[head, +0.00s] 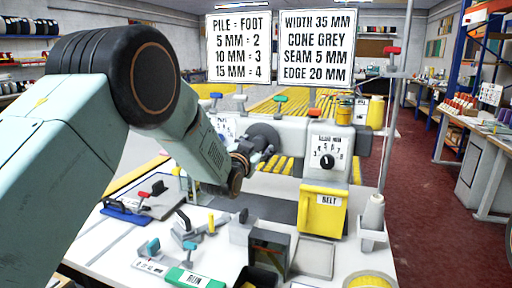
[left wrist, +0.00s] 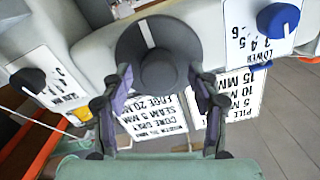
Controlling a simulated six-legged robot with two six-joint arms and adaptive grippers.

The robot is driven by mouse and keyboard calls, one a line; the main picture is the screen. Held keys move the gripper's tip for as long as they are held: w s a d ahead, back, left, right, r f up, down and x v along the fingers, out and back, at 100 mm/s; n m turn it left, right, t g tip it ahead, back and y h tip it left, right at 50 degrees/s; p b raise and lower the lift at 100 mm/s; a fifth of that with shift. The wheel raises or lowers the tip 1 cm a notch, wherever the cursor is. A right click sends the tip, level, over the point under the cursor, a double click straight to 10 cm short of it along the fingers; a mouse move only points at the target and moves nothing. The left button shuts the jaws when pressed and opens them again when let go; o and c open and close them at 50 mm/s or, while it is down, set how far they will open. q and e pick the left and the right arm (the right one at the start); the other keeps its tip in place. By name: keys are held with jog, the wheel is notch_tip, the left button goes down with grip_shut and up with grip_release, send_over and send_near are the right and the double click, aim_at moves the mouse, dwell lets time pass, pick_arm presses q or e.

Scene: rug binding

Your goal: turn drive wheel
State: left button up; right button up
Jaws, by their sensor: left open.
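The drive wheel is a dark grey disc (left wrist: 148,38) with a white line on its face and a raised round hub. In the head view the wheel (head: 264,134) sits on the front of the pale machine, partly hidden by my left gripper. My left gripper (head: 248,155) is at the wheel's front. In the left wrist view my left gripper (left wrist: 162,78) is open, with one finger on each side of the hub. I cannot tell whether the fingers touch it. My right gripper is not in view.
A numbered dial (head: 327,161) and a yellow BELT box (head: 322,212) are right of the wheel. A blue knob (left wrist: 277,20) and a dark knob (left wrist: 28,81) flank it in the left wrist view. Clamps, a green RUN block (head: 188,278) and a cone (head: 373,212) crowd the white table.

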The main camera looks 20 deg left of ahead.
pick_arm(q)
jog(key=shift+s, duration=0.1)
jog(key=shift+w+f, duration=0.2)
jog(key=shift+w, duration=0.1)
jog(key=c, duration=0.4)
jog(key=shift+s+r, duration=0.1)
jog(key=shift+s, duration=0.05)
jog(key=c, duration=0.8)
jog(key=shift+o, duration=0.2)
jog(key=shift+r+n, duration=0.1)
jog(key=shift+n, duration=0.2)
